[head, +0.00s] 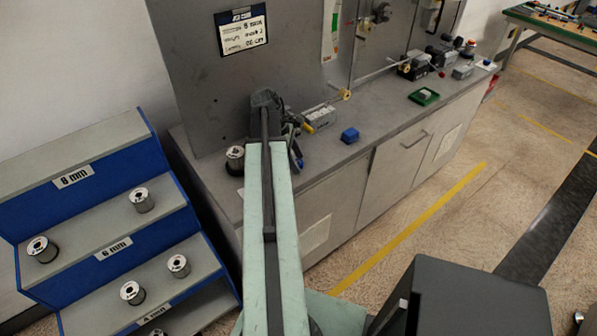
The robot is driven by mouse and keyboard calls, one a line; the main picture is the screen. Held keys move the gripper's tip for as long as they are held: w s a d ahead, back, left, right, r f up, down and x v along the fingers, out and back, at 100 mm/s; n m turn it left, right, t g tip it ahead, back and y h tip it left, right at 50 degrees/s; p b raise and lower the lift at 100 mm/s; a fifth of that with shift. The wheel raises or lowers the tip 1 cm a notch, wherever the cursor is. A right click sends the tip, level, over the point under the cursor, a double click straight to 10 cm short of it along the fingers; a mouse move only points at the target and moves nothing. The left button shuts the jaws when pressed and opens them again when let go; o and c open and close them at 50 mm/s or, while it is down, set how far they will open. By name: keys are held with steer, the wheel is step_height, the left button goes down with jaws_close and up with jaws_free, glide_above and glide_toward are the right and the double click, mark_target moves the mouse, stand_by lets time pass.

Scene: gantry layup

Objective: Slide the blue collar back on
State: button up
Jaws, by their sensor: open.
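My gripper (291,131) is at the far end of my pale green arm, low over the bench beside the grey back panel. It is small in the head view and partly hidden by the arm, and it is open. A small blue block-like piece (350,135) sits on the bench top near its front edge, to the right of my gripper and apart from it. It is the clearest blue piece on the bench, but I cannot tell if it is the collar. A horizontal rod (376,75) with a brass-coloured end (345,95) runs along the bench.
A silver spool (235,158) stands on the bench left of my arm. A blue stepped rack (112,246) with several spools fills the left. A green tray (424,97) and dark fixtures (414,66) stand farther right. The bench front between the blue piece and tray is clear.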

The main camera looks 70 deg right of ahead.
jaws_close()
steer(key=shift+r, duration=0.15)
